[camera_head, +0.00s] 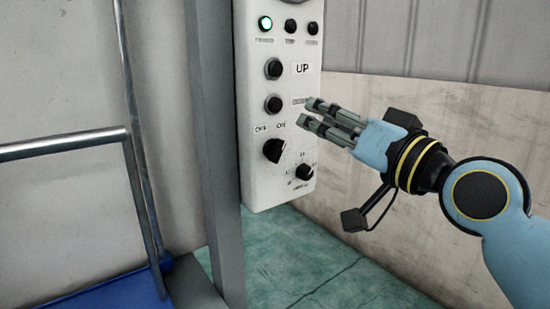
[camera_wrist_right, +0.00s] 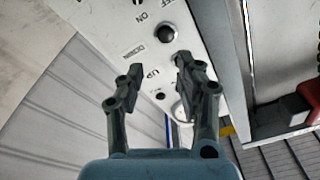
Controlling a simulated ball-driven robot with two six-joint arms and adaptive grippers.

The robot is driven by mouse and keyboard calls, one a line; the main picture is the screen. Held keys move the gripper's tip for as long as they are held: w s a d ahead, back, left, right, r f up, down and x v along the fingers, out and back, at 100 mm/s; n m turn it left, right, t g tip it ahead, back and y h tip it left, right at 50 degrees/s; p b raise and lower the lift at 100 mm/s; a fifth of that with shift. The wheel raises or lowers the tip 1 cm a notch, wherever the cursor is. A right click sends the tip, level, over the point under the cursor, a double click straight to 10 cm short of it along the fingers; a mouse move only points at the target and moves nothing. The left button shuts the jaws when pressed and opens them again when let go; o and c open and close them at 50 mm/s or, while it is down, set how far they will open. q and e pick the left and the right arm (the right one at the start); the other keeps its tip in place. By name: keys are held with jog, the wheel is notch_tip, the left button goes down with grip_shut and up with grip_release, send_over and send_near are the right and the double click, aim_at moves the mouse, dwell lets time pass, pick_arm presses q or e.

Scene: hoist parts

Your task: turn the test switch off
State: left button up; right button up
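The white control panel (camera_head: 250,185) hangs upright in the head view. Its black rotary switch (camera_head: 274,150) sits below OFF and ON labels; I cannot tell clearly which label it points to. No word "test" is readable by it. My right gripper (camera_head: 308,112) is in front of the panel's right edge, to the right of the lower black button (camera_head: 274,104) and above the switch. In the right wrist view, the two fingers (camera_wrist_right: 159,64) are apart with nothing between them, over the panel's inverted face. My left gripper is out of view.
A green lamp (camera_head: 265,23) is lit beside two dark ones. A smaller knob (camera_head: 305,171) sits low on the panel. A grey post (camera_head: 218,150) stands just left of it, and a metal rail (camera_head: 60,145) further left. Free space lies below the panel.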

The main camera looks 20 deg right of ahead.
jog(key=g, duration=0.1)
send_near(282, 150)
jog(key=x, duration=0.8)
jog(key=shift+w+a+b, duration=0.15)
jog(key=shift+w+b, duration=0.25)
jog(key=shift+c, duration=0.2)
grip_shut()
